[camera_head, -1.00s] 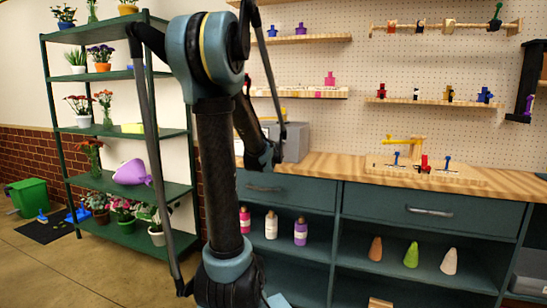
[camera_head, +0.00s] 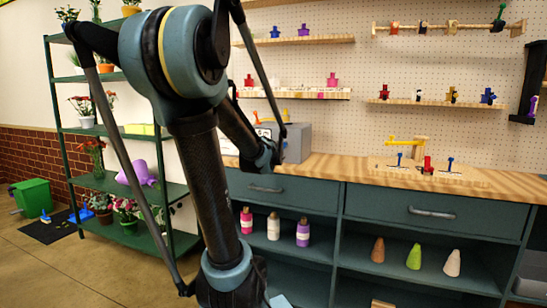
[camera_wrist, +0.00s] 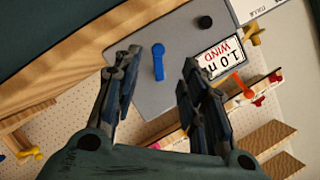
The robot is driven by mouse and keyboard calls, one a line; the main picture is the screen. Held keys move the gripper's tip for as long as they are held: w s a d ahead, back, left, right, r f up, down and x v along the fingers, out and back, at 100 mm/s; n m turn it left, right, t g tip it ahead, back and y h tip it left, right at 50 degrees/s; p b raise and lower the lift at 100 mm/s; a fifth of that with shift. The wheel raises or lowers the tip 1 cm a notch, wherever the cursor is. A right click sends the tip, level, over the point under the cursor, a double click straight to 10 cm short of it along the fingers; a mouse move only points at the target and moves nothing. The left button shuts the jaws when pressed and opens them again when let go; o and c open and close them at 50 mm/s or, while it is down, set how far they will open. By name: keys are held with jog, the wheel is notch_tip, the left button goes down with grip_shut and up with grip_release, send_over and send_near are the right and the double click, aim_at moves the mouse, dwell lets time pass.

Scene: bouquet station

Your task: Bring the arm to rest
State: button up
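My gripper (camera_wrist: 157,85) shows in the wrist view with its two fingers spread apart and nothing between them. Beyond the fingers is a grey box (camera_wrist: 180,45) with a blue lever, a black knob and a label reading "1.0 n WIND". In the head view my arm stands in front of the shelving and the counter, and its far end points toward the same grey box (camera_head: 297,143) on the counter.
A wooden counter (camera_head: 345,167) with teal drawers runs along the pegboard wall (camera_head: 350,70). A green plant shelf (camera_head: 110,183) stands left, with a purple vase (camera_head: 140,172). Floor at lower left is open.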

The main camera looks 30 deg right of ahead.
dwell(0.4)
jog(key=s+a+f+n+g+y, duration=0.1)
jog(key=s+a+f+n+y, duration=0.2)
jog(key=a, duration=0.5)
jog(key=s+a+f+n+g+y, duration=0.15)
jog(key=a+f, duration=0.25)
jog(key=a, duration=0.4)
jog(key=s+a+f+n+g+y, duration=0.1)
jog(key=s+a+f+n+y, duration=0.1)
jog(key=a+f+n, duration=0.35)
jog(key=s+a+f+n+g, duration=0.2)
jog(key=s+a+f, duration=0.1)
jog(key=s, duration=0.3)
jog(key=s+a+f+n+g+y, duration=0.1)
jog(key=s+a+f+n+g, duration=0.1)
jog(key=s+a, duration=0.4)
jog(key=s+a+f+n+g, duration=0.1)
jog(key=s+a+f, duration=0.3)
jog(key=s, duration=0.4)
jog(key=shift+s+a+f+n+g+y, duration=0.2)
jog(key=shift+f+n+g+y, duration=0.25)
jog(key=shift+g, duration=0.3)
jog(key=shift+w+f, duration=0.1)
jog(key=shift+w+f, duration=0.15)
jog(key=shift+w, duration=0.2)
